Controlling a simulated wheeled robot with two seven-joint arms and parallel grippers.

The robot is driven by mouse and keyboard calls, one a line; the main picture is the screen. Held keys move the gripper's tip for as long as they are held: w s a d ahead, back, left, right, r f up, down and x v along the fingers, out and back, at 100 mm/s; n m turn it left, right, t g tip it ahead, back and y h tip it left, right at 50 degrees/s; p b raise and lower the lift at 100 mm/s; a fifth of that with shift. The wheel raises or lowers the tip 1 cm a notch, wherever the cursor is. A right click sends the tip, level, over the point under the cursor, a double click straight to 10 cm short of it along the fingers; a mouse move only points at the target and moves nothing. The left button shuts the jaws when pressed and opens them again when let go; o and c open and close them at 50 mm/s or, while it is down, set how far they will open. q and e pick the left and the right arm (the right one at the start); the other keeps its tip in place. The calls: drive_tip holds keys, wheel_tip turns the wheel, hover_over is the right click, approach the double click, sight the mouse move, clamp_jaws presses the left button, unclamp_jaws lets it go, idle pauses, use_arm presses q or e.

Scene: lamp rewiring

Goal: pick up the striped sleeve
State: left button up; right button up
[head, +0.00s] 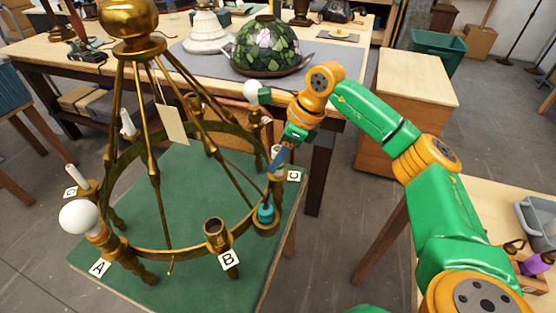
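My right gripper (278,168) points down at the ring's right side by tag C (293,176). Its fingers are small and overlap the fitting there, so I cannot tell whether they are open or shut on something. No striped sleeve shows clearly; if one is at that fitting, the gripper partly hides it. A teal piece (266,213) sits in a brass cup below the gripper. An empty brass socket (215,231) stands by tag B. My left gripper is not in view.
White bulbs (79,217) sit by tag A and at the ring's back right (251,89). A paper tag (171,124) hangs from the frame. A stained-glass shade (268,46) rests on the back bench. A wooden cabinet (403,100) stands behind my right arm.

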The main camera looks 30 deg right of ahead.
clamp_jaws()
wheel_tip(320, 180, up, 10)
drive_tip(key=shift+f, duration=0.15)
drive_tip(key=r+p, duration=0.1)
drive_tip(key=p, duration=0.5)
drive_tip(key=shift+w+r+m, duration=0.2)
drive_tip(key=shift+r+m, duration=0.1)
drive_tip(key=shift+r, duration=0.05)
drive_tip(key=p, duration=0.5)
drive_tip(key=shift+s+f+m, duration=0.2)
drive_tip(key=shift+f+m, duration=0.05)
drive_tip(key=shift+m, duration=0.15)
drive_tip(key=shift+f, duration=0.2)
drive_tip(key=shift+s+f, duration=0.1)
drive_tip(key=shift+f, duration=0.15)
drive_tip(key=shift+f+b, duration=4.1)
drive_tip(key=shift+f, duration=0.7)
